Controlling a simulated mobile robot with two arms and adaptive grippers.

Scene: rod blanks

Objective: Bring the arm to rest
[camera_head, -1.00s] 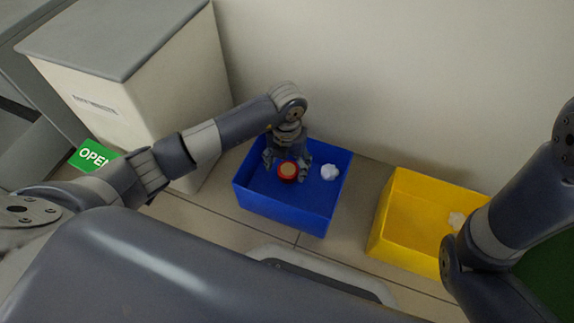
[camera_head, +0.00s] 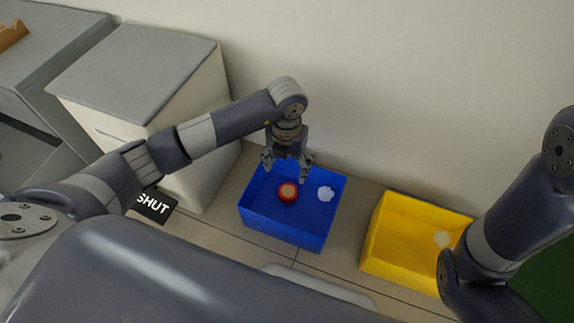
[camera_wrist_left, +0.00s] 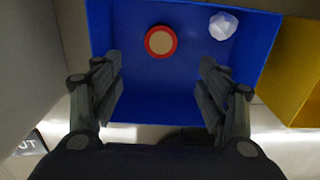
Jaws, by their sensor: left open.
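My left gripper (camera_head: 286,170) is open and empty above the back part of the blue bin (camera_head: 285,232). A round red object with a tan top (camera_head: 288,192) lies in the blue bin, apart from the fingers. A crumpled white piece (camera_head: 326,193) lies to its right in the same bin. The left wrist view shows the open fingers (camera_wrist_left: 160,88), with the red round object (camera_wrist_left: 161,41) beyond them and the white piece (camera_wrist_left: 223,25) to the right. My right arm shows at the right edge; its gripper is not in view.
A yellow bin (camera_head: 400,262) stands right of the blue bin with a pale crumpled piece (camera_head: 442,239) inside. A white cabinet with a grey top (camera_head: 140,72) stands at the left. A black sign reading SHUT (camera_head: 154,205) is by its foot. The wall is close behind the bins.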

